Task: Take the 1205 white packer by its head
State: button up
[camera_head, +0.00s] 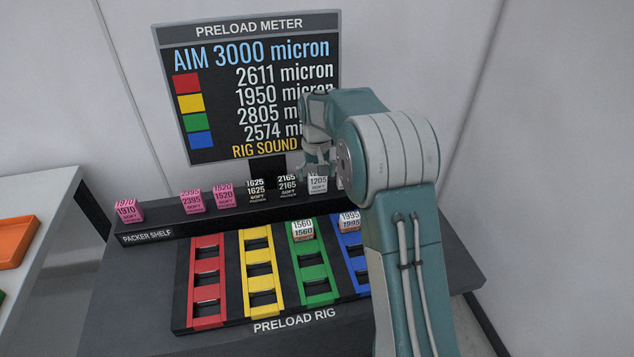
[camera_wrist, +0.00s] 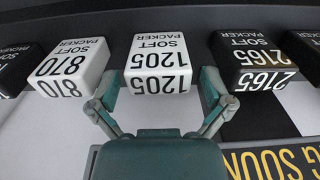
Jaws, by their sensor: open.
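The white 1205 packer (camera_head: 318,185) stands on the packer shelf, right of the black 2165 packer (camera_head: 287,187). In the wrist view the 1205 packer (camera_wrist: 158,60) is in the middle, marked SOFT PACKER 1205. My gripper (camera_wrist: 160,88) is open, with one finger at each side of its head. The left finger is near the gap to the white 870 packer (camera_wrist: 70,68); the right finger is near the gap to the black 2165 packer. I cannot tell whether the fingers touch it. In the head view my gripper (camera_head: 318,158) is just above the packer.
Pink packers (camera_head: 130,210) and a black 1625 packer (camera_head: 257,190) share the shelf. The preload rig (camera_head: 295,315) in front has red, yellow, green and blue columns; packers 1560 (camera_head: 302,229) and 1995 (camera_head: 350,221) sit atop green and blue. The meter screen (camera_head: 250,85) stands behind.

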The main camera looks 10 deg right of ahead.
jog(key=shift+f, duration=0.9)
jog(key=c, duration=1.1)
jog(key=shift+r, duration=0.35)
notch_tip(320, 180, up, 2)
jog(key=shift+r, duration=0.25)
jog(key=s+r, duration=0.3)
jog(key=s, duration=0.1)
jog(key=s+r, duration=0.3)
jog(key=s, duration=0.2)
jog(key=s+r, duration=0.4)
jog(key=s, duration=0.1)
jog(key=shift+f, duration=0.1)
